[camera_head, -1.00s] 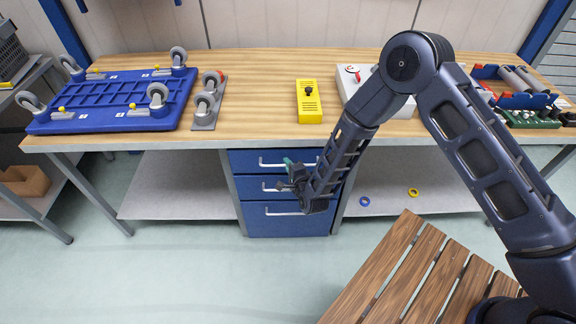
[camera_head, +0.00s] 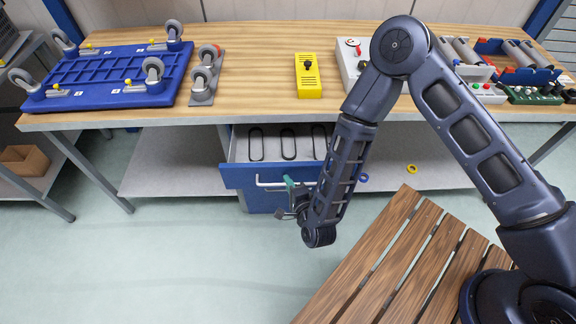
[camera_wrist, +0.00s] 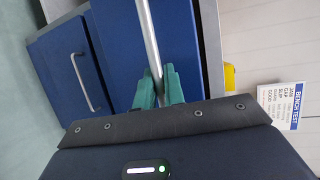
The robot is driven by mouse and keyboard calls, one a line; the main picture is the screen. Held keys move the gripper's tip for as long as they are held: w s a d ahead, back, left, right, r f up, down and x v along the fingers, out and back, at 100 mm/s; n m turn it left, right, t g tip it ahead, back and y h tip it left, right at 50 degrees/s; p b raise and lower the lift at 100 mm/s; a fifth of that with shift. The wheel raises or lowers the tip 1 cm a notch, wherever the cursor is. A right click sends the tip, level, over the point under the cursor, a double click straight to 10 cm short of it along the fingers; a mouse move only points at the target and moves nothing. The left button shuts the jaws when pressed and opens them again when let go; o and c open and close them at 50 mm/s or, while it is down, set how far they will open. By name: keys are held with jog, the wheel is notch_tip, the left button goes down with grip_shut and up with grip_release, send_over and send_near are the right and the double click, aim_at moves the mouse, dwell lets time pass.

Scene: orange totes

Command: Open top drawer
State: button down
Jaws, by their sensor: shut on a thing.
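The top drawer (camera_head: 238,177) of the blue cabinet under the workbench is pulled out toward me, its pale inside showing. Its silver bar handle (camera_head: 268,184) runs across the front; it also shows in the wrist view (camera_wrist: 149,30). My gripper (camera_head: 291,184) is at the handle's right part. In the wrist view its green fingertips (camera_wrist: 157,88) are shut on the bar, one on each side. My forearm hides the right end of the drawer front.
Three dark loops (camera_head: 288,144) lie in the drawer. A lower blue drawer (camera_wrist: 65,70) is shut. The workbench (camera_head: 250,95) above holds a blue wheeled frame (camera_head: 105,75) and a yellow box (camera_head: 308,76). A slatted wooden surface (camera_head: 400,265) is at lower right.

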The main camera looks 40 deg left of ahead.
jog(key=s+d, duration=0.5)
jog(key=shift+s, duration=0.15)
jog(key=c, duration=1.5)
grip_release()
